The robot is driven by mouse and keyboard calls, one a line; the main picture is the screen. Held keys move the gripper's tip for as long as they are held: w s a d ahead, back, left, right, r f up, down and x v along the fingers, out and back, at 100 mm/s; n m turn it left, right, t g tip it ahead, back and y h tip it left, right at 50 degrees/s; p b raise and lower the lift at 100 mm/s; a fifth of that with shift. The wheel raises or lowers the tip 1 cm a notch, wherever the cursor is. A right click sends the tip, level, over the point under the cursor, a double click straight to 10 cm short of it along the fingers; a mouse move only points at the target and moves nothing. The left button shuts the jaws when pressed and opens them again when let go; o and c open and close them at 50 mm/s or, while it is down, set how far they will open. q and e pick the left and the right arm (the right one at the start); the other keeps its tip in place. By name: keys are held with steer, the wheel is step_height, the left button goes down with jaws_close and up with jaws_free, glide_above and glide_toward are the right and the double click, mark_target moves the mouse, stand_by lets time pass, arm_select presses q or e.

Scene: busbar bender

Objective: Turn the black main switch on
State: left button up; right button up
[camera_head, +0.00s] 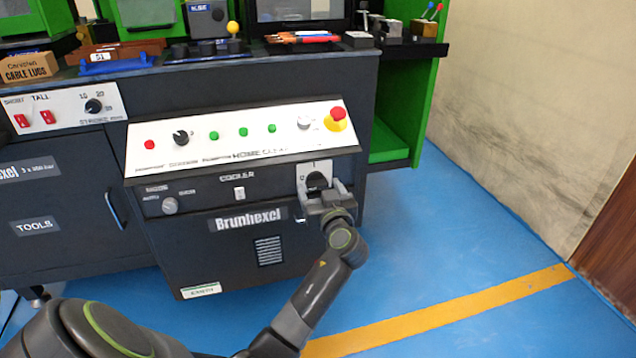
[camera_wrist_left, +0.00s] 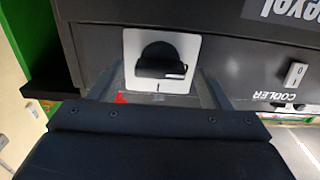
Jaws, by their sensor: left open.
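The black main switch (camera_head: 316,180) is a round knob with a grip bar on a pale square plate, at the right end of the machine's front panel. In the left wrist view the knob (camera_wrist_left: 160,58) shows upside down. Its bar lies level there, with a white mark at its right end, and the "I" is printed below it. My left gripper (camera_head: 322,193) is open right in front of the plate, its fingers to either side of the knob's lower part. I cannot tell whether they touch it. My right gripper is out of view.
A sloped white panel (camera_head: 240,139) above holds green buttons, a black selector and a red emergency stop (camera_head: 338,114) on yellow. A white cooler switch (camera_head: 239,193) and a grey knob (camera_head: 170,205) sit left of the main switch. The blue floor (camera_head: 470,260) at right is clear.

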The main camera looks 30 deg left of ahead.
arm_select(q)
steer(key=shift+d, duration=0.1)
steer(key=shift+s, duration=0.1)
steer(key=shift+c, duration=0.9)
steer(key=c, duration=0.8)
